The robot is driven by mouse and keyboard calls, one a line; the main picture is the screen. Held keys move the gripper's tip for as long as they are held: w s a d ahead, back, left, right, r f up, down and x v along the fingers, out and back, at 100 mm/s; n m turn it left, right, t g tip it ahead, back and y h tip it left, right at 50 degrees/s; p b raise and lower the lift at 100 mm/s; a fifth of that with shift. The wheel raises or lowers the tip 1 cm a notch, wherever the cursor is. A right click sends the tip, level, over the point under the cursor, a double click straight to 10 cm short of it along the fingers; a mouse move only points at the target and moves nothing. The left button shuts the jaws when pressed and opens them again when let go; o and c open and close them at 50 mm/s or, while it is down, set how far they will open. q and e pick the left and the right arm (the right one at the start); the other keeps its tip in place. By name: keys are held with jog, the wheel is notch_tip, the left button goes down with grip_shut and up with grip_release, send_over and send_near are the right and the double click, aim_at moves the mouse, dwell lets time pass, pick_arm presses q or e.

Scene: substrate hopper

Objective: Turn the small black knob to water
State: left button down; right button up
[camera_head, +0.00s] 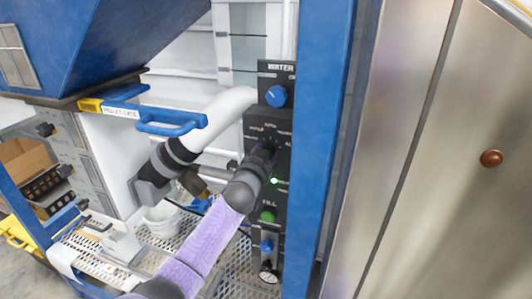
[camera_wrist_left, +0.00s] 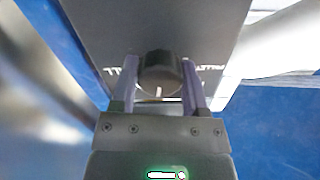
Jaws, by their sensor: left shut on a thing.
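The small black knob (camera_wrist_left: 160,72) sits on the black control panel (camera_wrist_left: 165,25) in the wrist view. My left gripper (camera_wrist_left: 161,88) has one finger on each side of the knob and is shut on it. A white pointer mark on the knob faces back toward the gripper's palm. In the head view my left gripper (camera_head: 267,154) is at the middle of the control panel (camera_head: 281,215) and hides the knob. Small white labels beside the knob are too blurred to read. My right gripper is not in view.
A blue knob (camera_head: 276,96) under the WATER label is higher on the panel. A blue post (camera_head: 324,120) stands close right. A white pipe (camera_head: 215,112) and blue pellet-gate handle (camera_head: 170,124) are left.

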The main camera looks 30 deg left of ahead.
pick_arm(q)
jog(key=m, duration=0.3)
jog(key=shift+m+p, duration=0.35)
jog(key=shift+m, duration=0.85)
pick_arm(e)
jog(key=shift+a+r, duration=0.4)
pick_arm(q)
jog(key=shift+m, duration=0.4)
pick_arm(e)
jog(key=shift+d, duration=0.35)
pick_arm(q)
jog(key=shift+c, duration=0.5)
grip_release()
